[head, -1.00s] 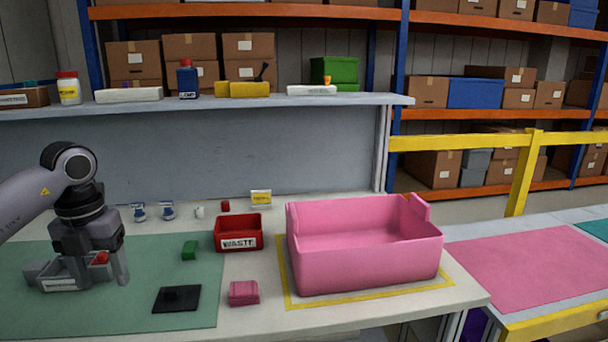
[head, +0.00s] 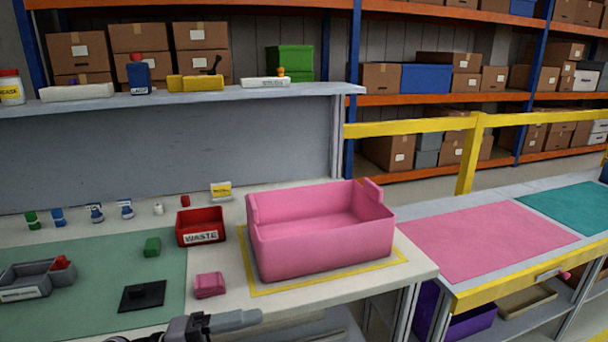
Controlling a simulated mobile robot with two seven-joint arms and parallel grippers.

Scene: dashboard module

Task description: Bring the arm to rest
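Part of my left arm with what looks like its gripper (head: 238,321) shows at the bottom edge of the head view, in front of the bench. It is cut off by the frame, and I cannot tell whether its fingers are open or shut. It is away from the grey tray (head: 40,283), which stands on the green mat (head: 95,309) at the left with a red piece (head: 61,262) in it. My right gripper is not in view.
A pink bin (head: 320,250) stands inside a yellow outline on the bench. Near it are a red waste bin (head: 200,238), a pink block (head: 209,285), a green block (head: 152,247) and a black plate (head: 142,296). A shelf (head: 190,96) runs behind.

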